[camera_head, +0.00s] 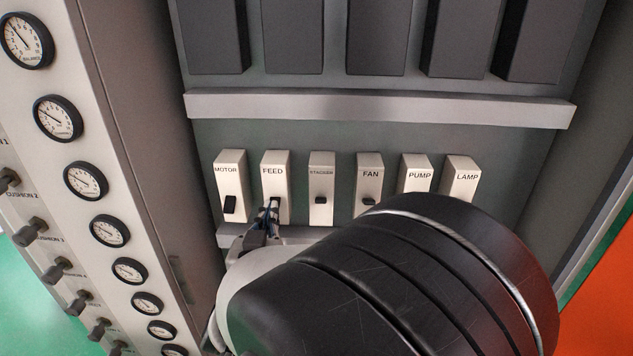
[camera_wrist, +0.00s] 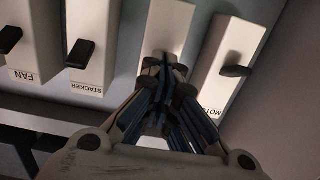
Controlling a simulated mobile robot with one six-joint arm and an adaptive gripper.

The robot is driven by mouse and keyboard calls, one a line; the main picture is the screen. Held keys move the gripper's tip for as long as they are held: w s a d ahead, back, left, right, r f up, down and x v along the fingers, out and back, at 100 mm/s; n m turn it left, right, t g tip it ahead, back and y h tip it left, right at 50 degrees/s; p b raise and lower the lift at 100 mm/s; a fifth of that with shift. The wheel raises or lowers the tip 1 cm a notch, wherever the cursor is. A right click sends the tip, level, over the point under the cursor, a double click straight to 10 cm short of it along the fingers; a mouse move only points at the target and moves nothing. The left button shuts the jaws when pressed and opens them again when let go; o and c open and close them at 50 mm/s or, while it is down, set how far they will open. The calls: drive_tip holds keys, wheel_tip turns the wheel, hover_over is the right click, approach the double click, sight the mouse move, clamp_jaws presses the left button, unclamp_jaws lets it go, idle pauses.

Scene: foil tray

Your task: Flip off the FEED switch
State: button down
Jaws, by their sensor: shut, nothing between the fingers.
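The FEED switch (camera_head: 276,180) is a white block with its name at the top, second from the left in a row of labelled switches. My gripper (camera_head: 269,212) is shut and empty, its fingertips at the lower half of this block. In the wrist view, which shows the row upside down, the bare part of the FEED switch (camera_wrist: 170,25) rises beyond my gripper (camera_wrist: 166,72). The fingers cover its label there and most of its dark lever. I cannot tell the lever's position or whether the fingertips touch it.
The MOTOR switch (camera_head: 230,175) stands close on the left, the STACKER switch (camera_head: 321,180) on the right. FAN (camera_head: 369,176), PUMP (camera_head: 416,172) and LAMP (camera_head: 462,174) follow. A grey rail (camera_head: 380,108) runs above. My arm hides the lower right. A gauge panel (camera_head: 85,150) stands left.

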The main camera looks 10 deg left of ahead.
drive_tip(key=shift+f+b, duration=0.35)
drive_tip(key=shift+f, duration=0.3)
idle(1.1)
